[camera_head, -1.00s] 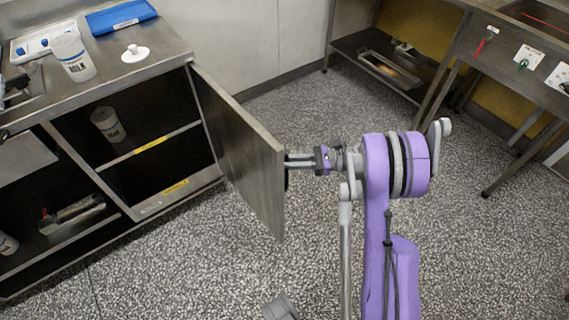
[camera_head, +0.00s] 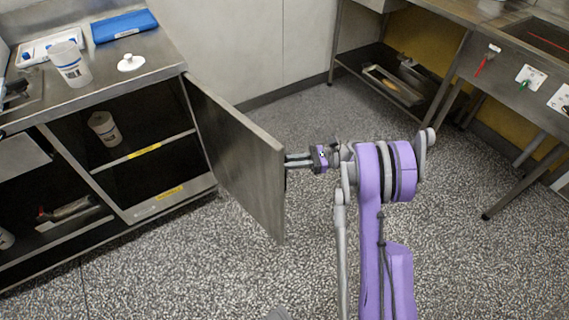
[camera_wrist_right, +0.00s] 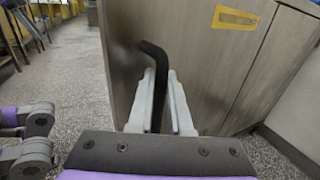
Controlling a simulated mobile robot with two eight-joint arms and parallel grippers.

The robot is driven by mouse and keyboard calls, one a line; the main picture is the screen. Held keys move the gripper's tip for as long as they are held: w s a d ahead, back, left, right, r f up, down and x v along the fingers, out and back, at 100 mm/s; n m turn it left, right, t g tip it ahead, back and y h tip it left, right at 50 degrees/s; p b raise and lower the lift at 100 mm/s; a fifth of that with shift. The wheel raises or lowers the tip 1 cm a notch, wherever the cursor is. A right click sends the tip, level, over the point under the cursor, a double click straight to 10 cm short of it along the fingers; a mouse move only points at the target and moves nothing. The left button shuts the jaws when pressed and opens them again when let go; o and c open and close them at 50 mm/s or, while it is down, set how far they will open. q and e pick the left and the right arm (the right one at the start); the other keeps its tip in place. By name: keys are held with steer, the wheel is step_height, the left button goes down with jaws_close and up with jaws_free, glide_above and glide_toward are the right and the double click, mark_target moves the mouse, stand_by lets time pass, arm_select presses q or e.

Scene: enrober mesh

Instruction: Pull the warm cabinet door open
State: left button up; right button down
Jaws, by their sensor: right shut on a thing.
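The cabinet door (camera_head: 238,158) is a grey-brown metal panel in the head view. It stands swung well out from the cabinet (camera_head: 62,222), hinged near the right end of the opening. My right gripper (camera_head: 290,161) is at the door's outer face, near its free edge. In the right wrist view, the fingers of my right gripper (camera_wrist_right: 160,100) are shut on the black bent door handle (camera_wrist_right: 154,62), with the door face (camera_wrist_right: 200,50) behind it. In the head view the handle is mostly hidden by the door's edge and the fingers. My left gripper is not in view.
Inside the open cabinet, a white tub (camera_head: 104,128) stands on the shelf. A steel table (camera_head: 500,75) stands at the right. Speckled floor (camera_head: 300,240) around the door is clear.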

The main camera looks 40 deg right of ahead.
stand_by(0.3)
steer(key=c, duration=0.8)
jaws_free()
steer(key=shift+c, duration=0.2)
steer(key=shift+d, duration=0.1)
steer(key=p+v, duration=0.1)
steer(key=v, duration=0.9)
steer(key=shift+d, duration=0.3)
steer(key=shift+s, duration=0.15)
